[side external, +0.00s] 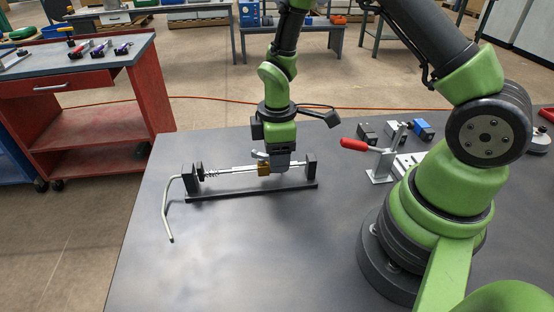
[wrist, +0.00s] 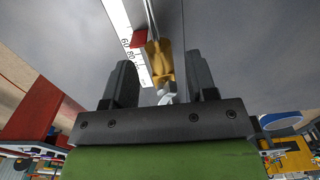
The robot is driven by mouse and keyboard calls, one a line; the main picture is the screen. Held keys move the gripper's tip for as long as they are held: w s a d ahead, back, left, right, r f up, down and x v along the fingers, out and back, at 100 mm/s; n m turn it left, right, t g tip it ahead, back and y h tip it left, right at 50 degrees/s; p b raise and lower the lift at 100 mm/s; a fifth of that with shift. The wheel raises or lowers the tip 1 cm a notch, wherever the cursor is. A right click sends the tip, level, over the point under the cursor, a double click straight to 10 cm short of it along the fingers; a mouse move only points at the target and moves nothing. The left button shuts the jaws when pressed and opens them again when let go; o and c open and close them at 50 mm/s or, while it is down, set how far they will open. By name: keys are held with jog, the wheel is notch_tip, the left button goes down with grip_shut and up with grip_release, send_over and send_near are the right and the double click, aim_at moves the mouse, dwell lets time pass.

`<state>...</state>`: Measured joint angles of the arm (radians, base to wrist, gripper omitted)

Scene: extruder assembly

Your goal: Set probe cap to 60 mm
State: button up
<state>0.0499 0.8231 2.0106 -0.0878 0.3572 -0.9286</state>
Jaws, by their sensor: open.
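The brass-coloured probe cap (side external: 264,169) sits on the thin rod of the black fixture (side external: 250,190) in the side view. It also shows in the wrist view (wrist: 158,58), lying between my fingers. My gripper (side external: 281,163) is over the rod at the cap, pointing down. In the wrist view my gripper (wrist: 161,75) is open, with a finger on each side of the cap's lower end. A white scale (wrist: 122,30) runs beside the rod. A red marker (wrist: 139,38) is beside the 60 figure, next to the cap. Finger contact cannot be told.
A bent metal crank (side external: 168,210) and a spring (side external: 211,173) are at the fixture's left end, with an upright post (side external: 311,165) at its right. A red-handled clamp (side external: 378,165) and small blocks (side external: 396,132) stand to the right. The table front is clear.

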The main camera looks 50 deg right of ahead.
jog(key=shift+f, duration=1.05)
grip_shut()
jog(key=shift+w+a, duration=0.5)
jog(key=shift+w, duration=0.05)
grip_release()
